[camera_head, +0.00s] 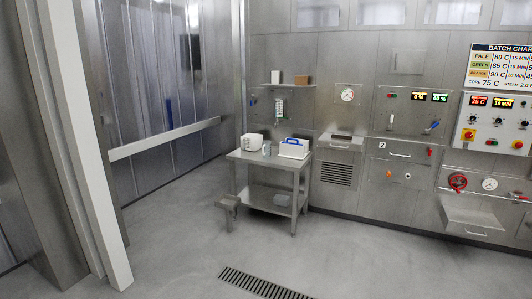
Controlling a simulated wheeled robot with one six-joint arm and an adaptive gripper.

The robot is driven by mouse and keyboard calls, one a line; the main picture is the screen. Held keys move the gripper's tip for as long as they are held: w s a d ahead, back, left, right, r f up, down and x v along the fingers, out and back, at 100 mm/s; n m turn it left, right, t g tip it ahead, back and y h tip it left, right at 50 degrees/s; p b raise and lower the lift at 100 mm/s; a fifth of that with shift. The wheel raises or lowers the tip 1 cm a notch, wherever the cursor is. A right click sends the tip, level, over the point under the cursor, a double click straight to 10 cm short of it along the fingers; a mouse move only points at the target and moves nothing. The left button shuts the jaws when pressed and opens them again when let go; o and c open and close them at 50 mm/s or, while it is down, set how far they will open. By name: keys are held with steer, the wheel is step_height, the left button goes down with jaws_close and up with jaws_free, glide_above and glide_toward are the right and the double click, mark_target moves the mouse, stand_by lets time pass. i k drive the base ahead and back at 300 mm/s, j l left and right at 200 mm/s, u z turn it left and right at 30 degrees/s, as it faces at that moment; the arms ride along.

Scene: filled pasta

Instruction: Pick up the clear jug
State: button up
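A small greyish, jug-like vessel (267,149) stands on the top of the steel table (268,159). It is between a white box-shaped appliance on its left and a white container with a blue handle on its right. It is too small to tell for sure that it is the clear jug. My gripper is not in view.
The white appliance (251,142) and the white container (293,149) crowd the tabletop. A wall shelf (287,86) hangs above. The floor in front is clear, with a drain grate (262,284).

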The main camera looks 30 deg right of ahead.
mark_target(266, 144)
steer(key=z, duration=0.35)
steer(key=i, duration=1.4)
steer(key=i+l, duration=0.1)
steer(key=i, duration=1.25)
steer(key=i+u, duration=0.1)
steer(key=i, duration=1.3)
steer(key=i+l+u, duration=0.15)
steer(key=i, duration=0.75)
